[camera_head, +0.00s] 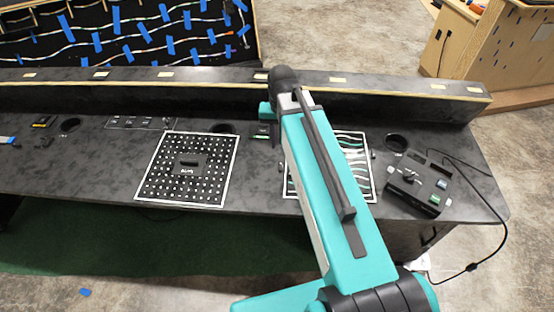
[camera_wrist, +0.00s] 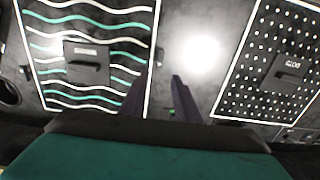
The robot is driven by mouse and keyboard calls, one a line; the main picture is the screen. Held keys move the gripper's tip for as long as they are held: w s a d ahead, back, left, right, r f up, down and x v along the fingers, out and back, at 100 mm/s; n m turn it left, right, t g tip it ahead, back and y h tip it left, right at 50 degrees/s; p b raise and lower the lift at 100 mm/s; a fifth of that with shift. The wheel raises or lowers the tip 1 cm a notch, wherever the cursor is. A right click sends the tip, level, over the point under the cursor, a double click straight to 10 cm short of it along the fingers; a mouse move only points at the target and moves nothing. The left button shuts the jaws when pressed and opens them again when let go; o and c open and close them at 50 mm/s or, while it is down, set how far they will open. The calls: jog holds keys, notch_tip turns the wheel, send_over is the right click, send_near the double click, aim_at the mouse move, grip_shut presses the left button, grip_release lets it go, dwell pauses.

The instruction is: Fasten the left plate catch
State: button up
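The plate with white dots (camera_head: 188,168) lies flat on the dark console, left of my arm; it also shows at the right of the wrist view (camera_wrist: 272,62). The plate with wavy lines (camera_head: 358,160) is partly hidden by my arm; it fills the left of the wrist view (camera_wrist: 88,50). Small dark pieces, possibly catches, sit beside its two side edges (camera_wrist: 25,71) (camera_wrist: 159,56). I cannot tell which is the left plate catch or how it is set. My gripper (camera_wrist: 160,82) has two dark fingers apart, with nothing visible between them, above the strip between the plates.
A black control box (camera_head: 418,187) with a cable stands on the console's right end. A raised ledge (camera_head: 200,90) runs along the back. Round holes (camera_head: 396,143) open in the top. A wooden cabinet (camera_head: 500,50) stands behind at right.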

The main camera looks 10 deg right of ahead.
aim_at(281, 163)
jog(key=shift+f+p, duration=1.1)
jog(key=shift+f, duration=3.95)
